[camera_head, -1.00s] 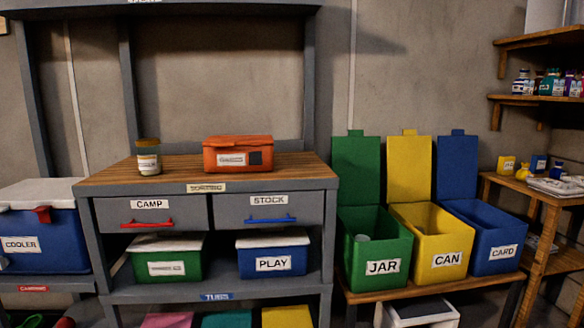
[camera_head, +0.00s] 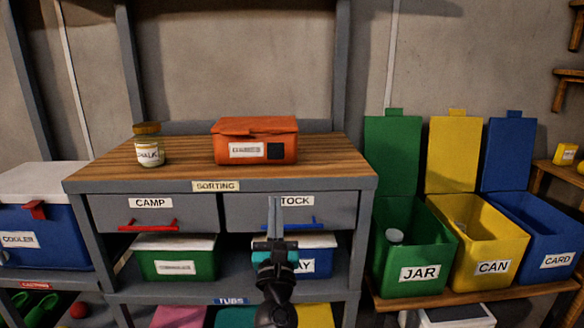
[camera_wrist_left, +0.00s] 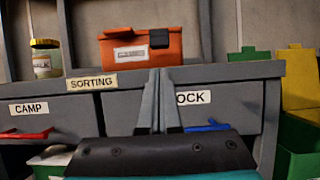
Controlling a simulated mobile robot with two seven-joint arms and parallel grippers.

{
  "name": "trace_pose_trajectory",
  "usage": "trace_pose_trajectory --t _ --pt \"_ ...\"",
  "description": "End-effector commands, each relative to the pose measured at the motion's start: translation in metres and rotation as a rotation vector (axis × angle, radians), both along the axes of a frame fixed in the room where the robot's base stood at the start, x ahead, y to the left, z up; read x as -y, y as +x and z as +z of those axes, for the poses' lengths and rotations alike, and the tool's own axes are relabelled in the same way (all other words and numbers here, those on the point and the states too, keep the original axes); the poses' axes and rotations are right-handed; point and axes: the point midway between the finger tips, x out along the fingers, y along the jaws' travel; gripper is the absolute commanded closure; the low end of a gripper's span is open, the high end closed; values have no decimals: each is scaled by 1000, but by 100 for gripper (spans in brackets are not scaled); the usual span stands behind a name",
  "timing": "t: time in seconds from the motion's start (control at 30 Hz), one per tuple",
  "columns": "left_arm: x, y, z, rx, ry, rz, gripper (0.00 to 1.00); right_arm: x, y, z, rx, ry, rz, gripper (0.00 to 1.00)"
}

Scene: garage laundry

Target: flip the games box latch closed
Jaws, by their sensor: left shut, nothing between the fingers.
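The orange games box (camera_head: 228,150) stands on the wooden top of the sorting bench, with its lid down or nearly down. A dark square latch (camera_head: 275,151) is on the right of its front face, beside a white label too blurred to read. In the left wrist view the box (camera_wrist_left: 180,48) and latch (camera_wrist_left: 159,38) show above the bench edge. My left gripper (camera_head: 275,205) is shut and empty, in front of the STOCK drawer, below and apart from the box. Its fingers also show in the left wrist view (camera_wrist_left: 160,75). My right gripper is out of view.
A chalk jar (camera_head: 150,152) stands left of the box on the bench top (camera_head: 335,167). Drawers with a red handle (camera_head: 148,225) and a blue handle lie below. Open green (camera_head: 385,275), yellow and blue bins stand to the right.

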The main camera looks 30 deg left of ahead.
Motion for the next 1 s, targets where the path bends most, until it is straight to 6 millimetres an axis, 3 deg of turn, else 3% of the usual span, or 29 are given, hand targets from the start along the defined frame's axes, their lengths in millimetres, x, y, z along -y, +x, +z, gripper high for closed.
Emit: trace_pose_trajectory --t 0.43,1.0 --pt "-4 6 4 2 0 2 100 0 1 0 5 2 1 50" --pt "-42 68 37 1 3 1 100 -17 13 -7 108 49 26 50"
